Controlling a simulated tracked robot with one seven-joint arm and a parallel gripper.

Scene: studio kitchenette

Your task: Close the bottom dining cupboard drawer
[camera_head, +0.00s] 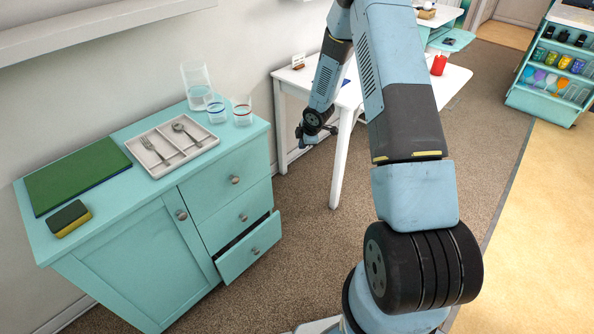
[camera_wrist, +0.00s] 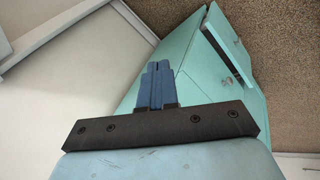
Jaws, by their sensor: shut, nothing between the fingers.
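The teal dining cupboard (camera_head: 130,255) stands at the left of the head view, with a stack of three drawers on its right part. The bottom drawer (camera_head: 248,250) is pulled partly out, with a dark gap above its front and a round knob on it. The drawers above it look shut. In the wrist view the drawer (camera_wrist: 229,35) sticks out at the upper right. My gripper (camera_head: 302,138) hangs right of the cupboard, by the white table, apart from the drawer. Its blue fingers (camera_wrist: 157,66) are together and empty in the wrist view.
A cutlery tray (camera_head: 158,172), a glass jug (camera_head: 196,82), glasses, a green board (camera_head: 75,175) and a sponge (camera_head: 68,218) are on the cupboard top. A white table (camera_head: 345,100) stands behind my gripper. Carpet in front of the drawer is clear.

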